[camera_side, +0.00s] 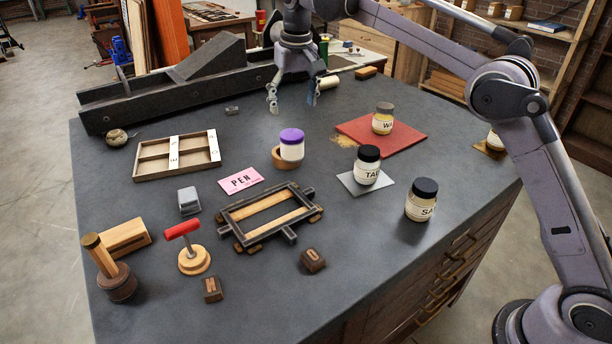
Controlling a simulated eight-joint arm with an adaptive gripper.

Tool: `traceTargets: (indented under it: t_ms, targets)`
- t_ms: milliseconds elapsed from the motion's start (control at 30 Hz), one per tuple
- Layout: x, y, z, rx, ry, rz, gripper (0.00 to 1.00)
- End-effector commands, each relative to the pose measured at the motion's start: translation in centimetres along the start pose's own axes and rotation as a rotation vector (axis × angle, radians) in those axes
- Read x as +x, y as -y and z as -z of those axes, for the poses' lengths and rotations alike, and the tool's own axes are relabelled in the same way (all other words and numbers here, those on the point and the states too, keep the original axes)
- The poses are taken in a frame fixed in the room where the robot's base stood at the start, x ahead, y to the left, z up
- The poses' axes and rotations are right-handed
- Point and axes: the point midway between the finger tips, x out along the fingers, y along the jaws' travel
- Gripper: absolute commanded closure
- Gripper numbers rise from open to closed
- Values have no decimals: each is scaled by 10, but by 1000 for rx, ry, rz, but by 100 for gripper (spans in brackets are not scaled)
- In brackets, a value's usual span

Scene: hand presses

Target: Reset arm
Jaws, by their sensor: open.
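My gripper (291,97) hangs open and empty over the far middle of the dark bench, fingers pointing down. It is apart from everything on the bench. My arm comes in from the right and reaches across the top of the picture. The jar with the purple lid (291,145) stands nearer the camera than the gripper, by a round wooden piece. The dark wooden frame (270,214) lies in the middle of the bench.
Labelled jars stand at right: one on the red mat (398,146), one on a grey square (346,182), one on bare bench (421,200). A divided tray (176,155), pink PEN card (240,180), red-handled press (187,248) and dark ramp (205,70) occupy the left.

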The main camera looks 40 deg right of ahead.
Motion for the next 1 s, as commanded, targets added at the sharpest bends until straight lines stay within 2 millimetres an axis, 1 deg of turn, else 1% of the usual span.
traceTargets:
  t_ms: [167, 267, 367, 567, 800, 1000]
  targets:
    - [3, 0, 0, 0, 0, 0, 22]
    - [9, 0, 0, 0, 0, 0, 22]
    - [20, 0, 0, 0, 0, 0, 22]
    - [50, 0, 0, 1, 0, 0, 22]
    - [89, 0, 0, 1, 0, 0, 22]
    - [114, 0, 0, 1, 0, 0, 22]
